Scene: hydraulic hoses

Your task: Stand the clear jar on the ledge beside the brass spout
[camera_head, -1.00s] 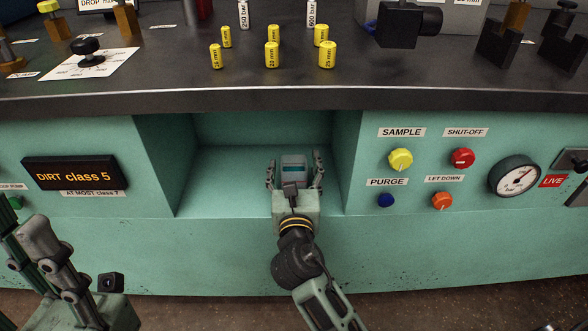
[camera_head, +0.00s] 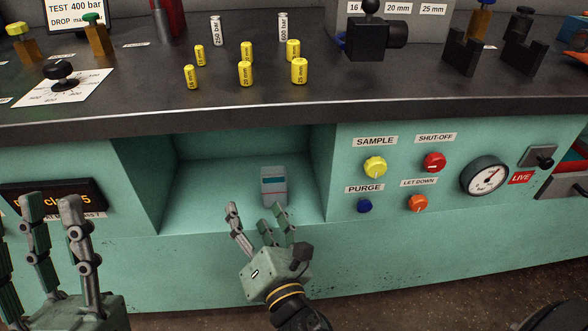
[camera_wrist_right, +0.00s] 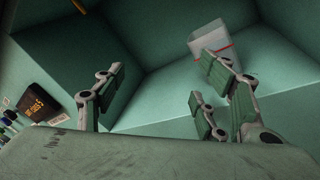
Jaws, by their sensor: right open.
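Right of the recess are a yellow SAMPLE knob (camera_head: 375,167), a red SHUT-OFF knob (camera_head: 433,162) and a gauge (camera_head: 484,176). The dark bench top (camera_head: 140,100) overhangs it, with several yellow cylinders on top. The recess's left half is clear.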

